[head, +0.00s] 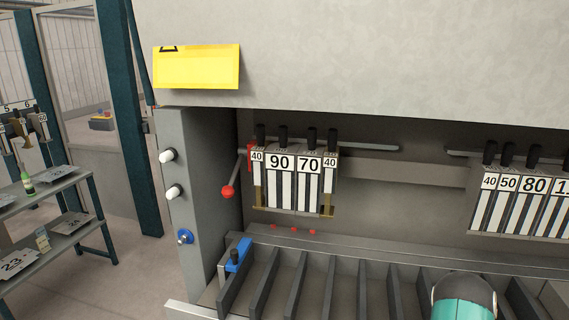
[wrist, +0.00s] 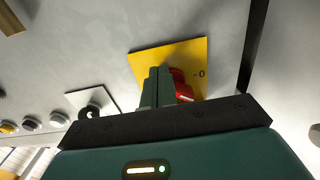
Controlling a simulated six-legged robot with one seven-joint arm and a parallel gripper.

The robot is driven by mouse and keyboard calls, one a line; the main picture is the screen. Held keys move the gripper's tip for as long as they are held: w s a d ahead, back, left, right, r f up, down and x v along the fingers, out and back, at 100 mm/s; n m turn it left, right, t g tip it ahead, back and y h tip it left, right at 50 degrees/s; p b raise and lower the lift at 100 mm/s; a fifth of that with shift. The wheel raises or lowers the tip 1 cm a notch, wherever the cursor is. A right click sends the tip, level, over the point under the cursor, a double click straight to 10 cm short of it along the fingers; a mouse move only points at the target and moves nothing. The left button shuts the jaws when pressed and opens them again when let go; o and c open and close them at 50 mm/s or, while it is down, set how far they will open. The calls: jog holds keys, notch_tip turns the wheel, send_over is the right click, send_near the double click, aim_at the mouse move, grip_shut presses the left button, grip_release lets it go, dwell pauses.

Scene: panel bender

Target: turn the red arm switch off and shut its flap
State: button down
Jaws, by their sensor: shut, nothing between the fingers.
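The red switch (wrist: 182,85) sits on a yellow plate (wrist: 190,55) with a "0" marking to its right, in the wrist view. My gripper (wrist: 157,84) is shut and empty, its green fingers together. The fingers stand in front of the plate, just left of the red part, and hide some of it. I cannot tell whether they touch it. I cannot make out which part of the red piece is the flap, or how the switch is set. The head view does not show the switch or my fingers.
A black knob on a white plate (wrist: 92,101) and several round buttons lie left in the wrist view. The head view shows the machine's tool rack (head: 295,180), a red-ball lever (head: 228,191), a side panel with knobs (head: 190,150), and shelves (head: 60,200) at left.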

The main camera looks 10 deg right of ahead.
jog(key=shift+f, duration=0.1)
jog(key=shift+a+f, duration=0.15)
jog(key=shift+f, duration=0.1)
jog(key=shift+v, duration=2.9)
jog(key=d, duration=0.6)
jog(key=shift+d+f, duration=0.2)
jog(key=shift+d, duration=0.15)
jog(key=shift+a+r, duration=0.1)
jog(key=shift+r, duration=0.45)
jog(key=shift+s+a+f, duration=0.1)
jog(key=shift+s+a, duration=0.1)
jog(key=shift+s, duration=0.25)
jog(key=shift+s, duration=0.2)
